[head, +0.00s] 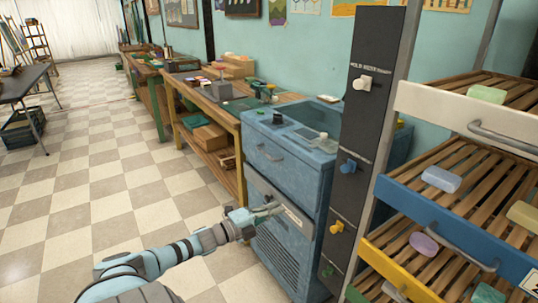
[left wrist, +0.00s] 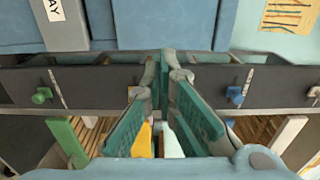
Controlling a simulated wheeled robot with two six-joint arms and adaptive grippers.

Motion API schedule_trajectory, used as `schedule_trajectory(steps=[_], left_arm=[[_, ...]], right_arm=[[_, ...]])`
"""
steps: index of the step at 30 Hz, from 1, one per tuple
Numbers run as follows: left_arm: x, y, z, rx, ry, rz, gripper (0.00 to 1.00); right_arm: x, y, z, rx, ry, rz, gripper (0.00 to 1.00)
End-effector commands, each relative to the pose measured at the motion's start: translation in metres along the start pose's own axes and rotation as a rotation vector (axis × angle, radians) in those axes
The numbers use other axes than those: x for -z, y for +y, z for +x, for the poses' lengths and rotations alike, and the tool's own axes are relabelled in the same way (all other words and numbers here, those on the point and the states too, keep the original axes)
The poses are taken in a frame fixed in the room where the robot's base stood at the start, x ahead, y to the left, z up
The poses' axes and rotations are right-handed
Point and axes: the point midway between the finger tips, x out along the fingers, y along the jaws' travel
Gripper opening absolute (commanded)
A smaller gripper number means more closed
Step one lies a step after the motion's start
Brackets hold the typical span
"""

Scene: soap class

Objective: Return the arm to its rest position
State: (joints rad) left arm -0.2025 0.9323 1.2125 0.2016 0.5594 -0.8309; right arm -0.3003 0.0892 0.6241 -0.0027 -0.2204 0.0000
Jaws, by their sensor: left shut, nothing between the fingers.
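My left arm (head: 185,250) reaches in from the lower left of the head view. Its left gripper (head: 270,211) is shut and empty, in front of the blue cabinet (head: 285,165), level with the label strip on its front. I cannot tell whether the fingertips touch the cabinet. In the left wrist view the teal fingers (left wrist: 165,70) come together at the middle, with the black panel and cabinet beyond them. My right gripper is not in view.
A black panel (head: 362,130) with coloured knobs stands right of the cabinet. A rack with a blue-fronted slatted tray (head: 455,235) holds several soap bars at the right. Wooden workbenches (head: 215,108) line the wall.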

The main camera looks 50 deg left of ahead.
Motion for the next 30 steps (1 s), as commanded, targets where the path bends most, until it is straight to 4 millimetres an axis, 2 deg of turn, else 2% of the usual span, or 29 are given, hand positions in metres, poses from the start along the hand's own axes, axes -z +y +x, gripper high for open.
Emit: schedule_trajectory(steps=[1, 4, 13, 14, 16, 17, 18, 20, 21, 23, 24, 26, 27, 29, 30], left_arm=[[0.000, -0.004, -0.006, -0.003, -0.001, -0.002, 0.00], [0.000, -0.001, -0.013, 0.000, -0.002, -0.002, 0.00], [0.001, 0.001, -0.012, 0.002, -0.001, -0.014, 0.00], [-0.001, 0.002, -0.012, -0.005, -0.006, -0.037, 0.00], [-0.014, 0.019, -0.015, -0.070, -0.064, -0.131, 0.00], [-0.025, 0.030, -0.019, -0.110, -0.107, -0.171, 0.00], [-0.039, 0.053, -0.029, -0.169, -0.182, -0.242, 0.00], [-0.054, 0.098, -0.055, -0.265, -0.323, -0.377, 0.00], [-0.058, 0.132, -0.079, -0.332, -0.430, -0.478, 0.00], [-0.051, 0.183, -0.121, -0.431, -0.595, -0.627, 0.00], [-0.039, 0.216, -0.152, -0.494, -0.698, -0.716, 0.00], [-0.010, 0.258, -0.198, -0.586, -0.842, -0.837, 0.00], [0.015, 0.282, -0.228, -0.645, -0.929, -0.899, 0.00], [0.060, 0.310, -0.272, -0.736, -1.047, -0.987, 0.00], [0.094, 0.325, -0.298, -0.796, -1.112, -1.037, 0.00]], right_arm=[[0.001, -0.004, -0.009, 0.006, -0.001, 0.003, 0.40], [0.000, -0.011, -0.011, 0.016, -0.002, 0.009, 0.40], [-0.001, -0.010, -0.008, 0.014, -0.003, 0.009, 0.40], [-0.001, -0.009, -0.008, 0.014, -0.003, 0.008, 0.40], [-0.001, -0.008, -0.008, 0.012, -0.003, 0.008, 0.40], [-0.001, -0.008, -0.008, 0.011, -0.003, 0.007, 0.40], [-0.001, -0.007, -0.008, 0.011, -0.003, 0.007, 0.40], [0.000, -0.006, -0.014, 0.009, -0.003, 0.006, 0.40], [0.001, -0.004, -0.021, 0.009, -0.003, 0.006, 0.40], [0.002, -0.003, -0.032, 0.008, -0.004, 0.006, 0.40], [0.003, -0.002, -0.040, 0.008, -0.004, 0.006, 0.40], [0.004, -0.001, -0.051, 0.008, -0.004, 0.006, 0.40], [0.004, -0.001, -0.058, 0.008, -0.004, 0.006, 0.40], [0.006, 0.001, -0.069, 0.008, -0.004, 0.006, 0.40], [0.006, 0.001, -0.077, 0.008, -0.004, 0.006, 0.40]])
